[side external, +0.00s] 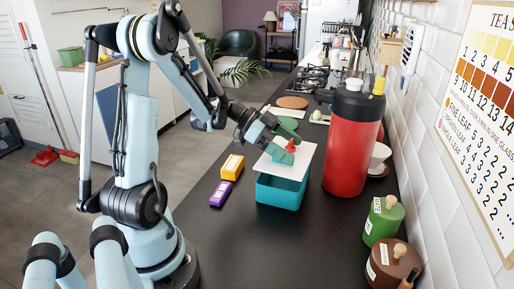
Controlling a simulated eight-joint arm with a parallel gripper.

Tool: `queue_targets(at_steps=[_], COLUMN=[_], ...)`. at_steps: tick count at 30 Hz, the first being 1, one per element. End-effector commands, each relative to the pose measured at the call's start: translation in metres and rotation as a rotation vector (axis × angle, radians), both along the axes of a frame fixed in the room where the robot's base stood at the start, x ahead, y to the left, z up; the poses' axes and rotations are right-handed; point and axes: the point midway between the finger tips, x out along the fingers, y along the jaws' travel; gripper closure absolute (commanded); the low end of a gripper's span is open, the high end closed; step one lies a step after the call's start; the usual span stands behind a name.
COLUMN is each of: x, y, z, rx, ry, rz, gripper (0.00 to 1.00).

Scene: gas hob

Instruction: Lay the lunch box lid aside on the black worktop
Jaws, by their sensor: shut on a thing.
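The lunch box (280,194) is a teal open-looking container standing on the black worktop (275,250). Its lid (298,171) is a thin white plate with a small red knob (291,146) on top. The lid lies over the top of the box, looking slightly tilted; I cannot tell whether it still touches the rim. My gripper (285,152) comes in from the upper left and is shut on the lid at the knob. The fingers partly cover the knob. The inside of the box is hidden by the lid.
A tall red container (352,145) stands close right of the box. A green jar (383,221) and brown jar (393,265) stand at the front right. The worktop in front of the box is bare.

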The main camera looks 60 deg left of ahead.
Motion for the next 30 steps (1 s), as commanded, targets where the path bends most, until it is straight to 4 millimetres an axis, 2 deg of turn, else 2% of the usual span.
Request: queue_targets(at_steps=[12, 24, 25, 26, 30], x=[0.000, 0.000, 0.000, 0.000, 0.000], y=[0.002, 0.002, 0.002, 0.002, 0.002], z=[-0.035, -0.039, -0.040, -0.039, -0.039], rx=[0.000, 0.000, 0.000, 0.000, 0.000], ry=[0.000, 0.000, 0.000, 0.000, 0.000], rz=[0.000, 0.000, 0.000, 0.000, 0.000], gripper=[0.44, 0.44, 0.05, 0.01, 0.00])
